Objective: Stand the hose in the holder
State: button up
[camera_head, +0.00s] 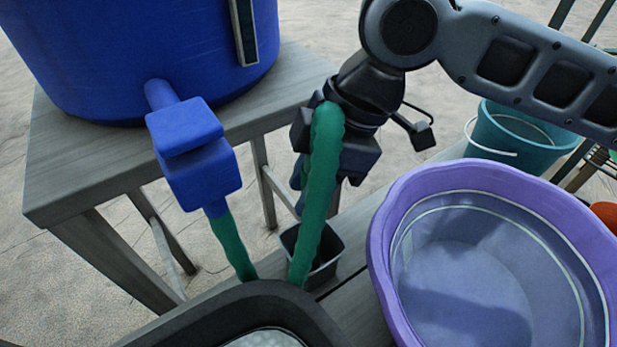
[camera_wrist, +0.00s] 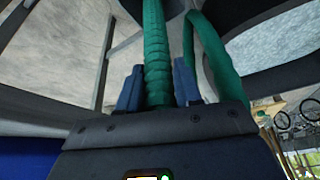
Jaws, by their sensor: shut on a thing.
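The green ribbed hose (camera_head: 321,170) leaves the blue tap block (camera_head: 196,155) on the blue barrel, dips toward the black tub and rises again to my gripper (camera_head: 333,185). My gripper is shut on the hose near its raised end. In the wrist view the hose (camera_wrist: 157,60) runs between the two fingers of my gripper (camera_wrist: 158,88), and another stretch of it curves at the right. A small dark square holder (camera_head: 329,262) stands on the low bench, below my gripper and partly behind the hose. The hose's open end is hidden.
A purple basin of water (camera_head: 385,235) stands close at the right. A black tub (camera_head: 185,325) is at the front. The blue barrel (camera_head: 140,60) stands on a grey table (camera_head: 60,165) at the left. A teal bucket (camera_head: 500,135) is behind the basin.

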jog(key=o, duration=1.8)
jog(key=shift+c, duration=0.2)
jog(key=s+p+v, duration=0.1)
jog(key=p+v, duration=0.7)
jog(key=v, duration=0.3)
jog(key=shift+w+a, duration=0.35)
jog(key=shift+w, duration=0.05)
